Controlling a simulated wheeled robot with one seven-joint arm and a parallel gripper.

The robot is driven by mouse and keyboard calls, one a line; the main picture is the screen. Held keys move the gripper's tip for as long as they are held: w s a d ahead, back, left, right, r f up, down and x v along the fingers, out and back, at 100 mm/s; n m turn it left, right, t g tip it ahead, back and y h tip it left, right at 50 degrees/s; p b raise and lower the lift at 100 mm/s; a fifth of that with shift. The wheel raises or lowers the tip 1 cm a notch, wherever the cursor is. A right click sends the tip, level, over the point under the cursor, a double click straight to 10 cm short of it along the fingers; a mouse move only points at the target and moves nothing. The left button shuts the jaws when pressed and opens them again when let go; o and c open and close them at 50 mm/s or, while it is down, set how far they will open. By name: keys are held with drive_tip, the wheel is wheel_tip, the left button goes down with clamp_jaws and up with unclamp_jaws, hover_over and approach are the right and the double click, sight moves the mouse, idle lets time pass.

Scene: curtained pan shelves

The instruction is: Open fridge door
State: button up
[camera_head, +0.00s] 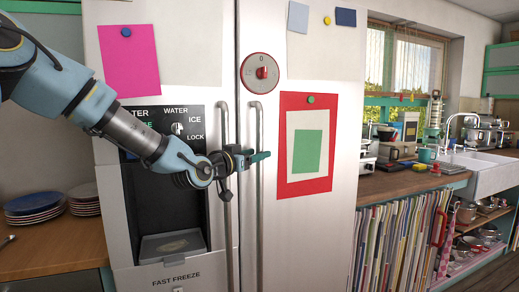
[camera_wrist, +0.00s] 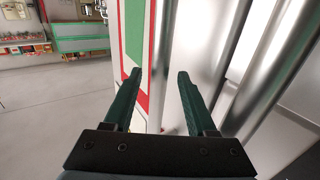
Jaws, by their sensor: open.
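The fridge (camera_head: 338,90) is a tall metal unit with two doors side by side, and both look closed. The left handle (camera_head: 226,240) and right handle (camera_head: 257,230) are long vertical bars near the middle seam. My gripper (camera_head: 262,156) is in front of the right handle, its fingers pointing right across it and hiding a short part. Contact with the right handle cannot be told.
The right door bears a red and green paper (camera_head: 308,150) and a round dial (camera_head: 260,72). The left door has a dispenser (camera_head: 160,215) and a pink note (camera_head: 129,60). Counters with plates (camera_head: 35,205) and a sink (camera_head: 488,170) flank the fridge. Open floor (camera_wrist: 50,120) shows at left in the wrist view.

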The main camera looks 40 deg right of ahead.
drive_tip(key=shift+x, duration=1.05)
clamp_jaws()
idle(0.7)
